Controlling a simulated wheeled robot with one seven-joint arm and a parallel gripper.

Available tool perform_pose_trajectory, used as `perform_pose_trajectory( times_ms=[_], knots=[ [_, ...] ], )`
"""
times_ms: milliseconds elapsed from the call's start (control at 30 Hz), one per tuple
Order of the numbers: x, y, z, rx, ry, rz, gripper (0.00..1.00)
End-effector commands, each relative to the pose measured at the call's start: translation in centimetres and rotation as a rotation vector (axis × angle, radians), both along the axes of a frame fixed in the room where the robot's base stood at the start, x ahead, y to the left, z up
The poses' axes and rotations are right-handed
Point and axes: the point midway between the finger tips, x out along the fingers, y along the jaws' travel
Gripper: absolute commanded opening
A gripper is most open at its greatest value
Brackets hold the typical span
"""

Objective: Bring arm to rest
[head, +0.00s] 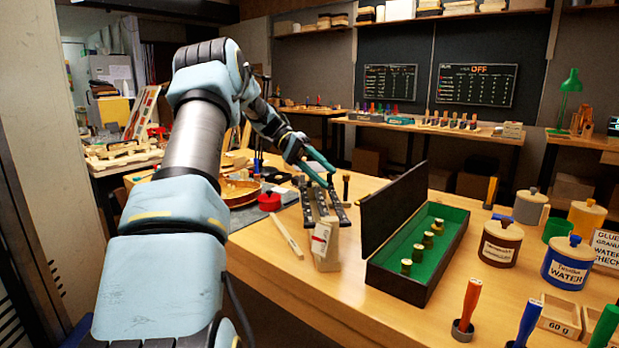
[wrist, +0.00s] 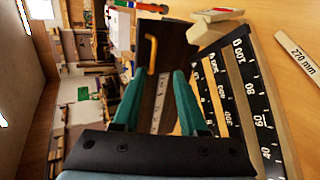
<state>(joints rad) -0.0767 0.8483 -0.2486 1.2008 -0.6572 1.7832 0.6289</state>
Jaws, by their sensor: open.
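My gripper (head: 322,172) is open, with its two teal fingers apart and nothing between them. It hangs above the bench near black scale strips (head: 310,208). In the wrist view the fingertips (wrist: 161,78) point away over the bench, and the numbered black strips (wrist: 245,85) lie to their right. My arm reaches forward from the lower left, bent at the elbow and raised above the bench.
An open black box (head: 452,213) with green lining holds several brass pieces. A wooden block (head: 327,262) stands left of it. Jars such as the blue water jar (head: 567,265) and coloured-handled tools crowd the right. A 270 mm strip (wrist: 297,52) lies on the bench.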

Motion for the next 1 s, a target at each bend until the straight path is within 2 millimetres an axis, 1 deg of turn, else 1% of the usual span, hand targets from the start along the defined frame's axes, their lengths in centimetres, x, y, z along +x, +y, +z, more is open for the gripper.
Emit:
perform_pose_trajectory(
  times_ms=[67, 167, 200, 267, 367, 467, 500, 600, 700, 800, 900, 1000],
  knots=[
    [-1.4, -0.2, -0.4, 0.105, -0.013, 0.04, 0.42],
    [-3.7, 0.6, -2.0, 0.288, -0.048, 0.121, 0.42],
    [-4.8, 1.2, -2.6, 0.365, -0.068, 0.156, 0.42],
    [-6.4, 2.4, -3.6, 0.467, -0.107, 0.208, 0.42],
    [-9.2, 4.7, -4.9, 0.618, -0.177, 0.289, 0.42],
    [-12.2, 7.5, -5.8, 0.747, -0.267, 0.372, 0.42],
    [-13.5, 8.6, -6.1, 0.79, -0.303, 0.403, 0.42],
    [-16.6, 11.2, -6.6, 0.869, -0.401, 0.477, 0.42],
    [-19.3, 13.1, -7.1, 0.912, -0.482, 0.535, 0.42],
    [-21.2, 14.2, -7.3, 0.927, -0.542, 0.575, 0.42],
    [-22.4, 14.8, -7.5, 0.931, -0.576, 0.598, 0.42],
    [-22.8, 15.0, -7.6, 0.931, -0.588, 0.609, 0.42]
  ],
)
